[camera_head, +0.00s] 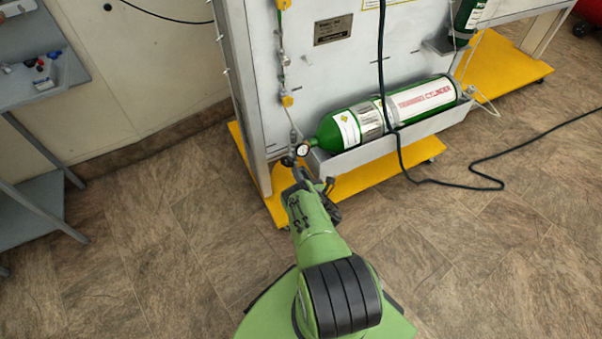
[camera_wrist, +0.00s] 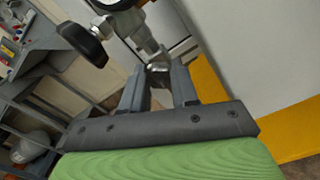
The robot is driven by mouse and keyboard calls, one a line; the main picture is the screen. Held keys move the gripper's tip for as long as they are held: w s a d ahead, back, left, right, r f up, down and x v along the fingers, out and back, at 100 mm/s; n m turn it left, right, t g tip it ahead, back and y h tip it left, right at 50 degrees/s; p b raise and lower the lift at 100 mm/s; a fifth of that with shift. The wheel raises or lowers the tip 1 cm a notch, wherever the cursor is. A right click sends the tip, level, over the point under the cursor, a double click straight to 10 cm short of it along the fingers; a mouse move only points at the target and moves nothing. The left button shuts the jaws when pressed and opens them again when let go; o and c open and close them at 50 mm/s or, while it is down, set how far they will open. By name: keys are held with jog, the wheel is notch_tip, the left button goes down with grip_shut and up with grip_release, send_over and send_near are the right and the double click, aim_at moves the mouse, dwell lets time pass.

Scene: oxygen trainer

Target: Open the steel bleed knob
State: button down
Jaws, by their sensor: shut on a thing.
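The steel bleed knob (camera_wrist: 158,63) is a small pale metal piece at the lower end of the steel valve fitting (camera_wrist: 136,27) in the wrist view. My gripper (camera_wrist: 157,74) has its two dark fingers shut on this knob, one finger on each side. In the head view my gripper (camera_head: 299,173) is at the fitting by the green cylinder's left end, and the knob cannot be made out there.
The green cylinder (camera_head: 350,126) lies in a grey tray (camera_head: 400,137) on the white panel (camera_head: 331,62). Yellow base plates (camera_head: 350,186) stand below. A dark green hose (camera_head: 402,158) hangs down and runs across the floor. A grey bench (camera_head: 45,88) is at left; the floor between is clear.

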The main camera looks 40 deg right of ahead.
jog(key=shift+n, duration=1)
jog(key=c, duration=0.9)
grip_release()
jog(key=shift+o, duration=0.2)
